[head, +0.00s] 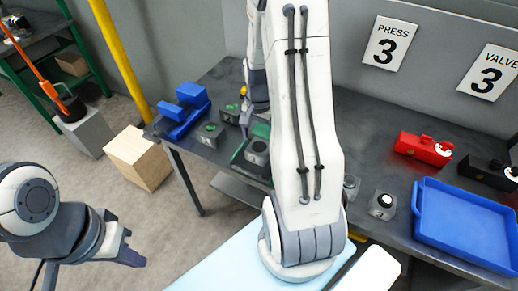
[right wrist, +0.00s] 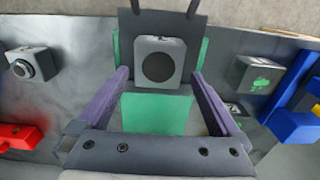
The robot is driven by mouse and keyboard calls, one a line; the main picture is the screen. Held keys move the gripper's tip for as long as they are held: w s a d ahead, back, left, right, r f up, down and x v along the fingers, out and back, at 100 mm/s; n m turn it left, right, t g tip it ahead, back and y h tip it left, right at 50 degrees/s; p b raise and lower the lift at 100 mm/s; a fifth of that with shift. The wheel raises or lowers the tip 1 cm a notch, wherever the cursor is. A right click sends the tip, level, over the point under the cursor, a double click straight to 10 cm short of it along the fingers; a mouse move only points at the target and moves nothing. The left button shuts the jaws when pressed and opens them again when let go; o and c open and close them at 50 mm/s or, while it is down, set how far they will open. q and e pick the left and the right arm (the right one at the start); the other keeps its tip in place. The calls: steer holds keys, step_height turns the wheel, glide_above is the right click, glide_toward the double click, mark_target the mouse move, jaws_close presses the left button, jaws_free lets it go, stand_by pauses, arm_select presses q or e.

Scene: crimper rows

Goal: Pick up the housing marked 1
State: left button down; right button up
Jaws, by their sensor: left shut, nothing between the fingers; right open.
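No number 1 is readable on any. My left gripper (head: 133,252) is shut and empty, off the table.
A blue fixture (head: 184,109) stands at the table's left end. Right of my arm are a black-knobbed grey block (head: 383,204), a red device (head: 423,148), a black device (head: 485,172) and a blue tray (head: 463,229). A wooden box (head: 138,158) sits on the floor.

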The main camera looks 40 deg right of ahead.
mark_target(259, 147)
step_height(259, 147, down, 5)
steer(key=shift+s+p, duration=0.15)
steer(key=shift+p, duration=0.95)
steer(key=shift+f, duration=0.55)
jaws_close()
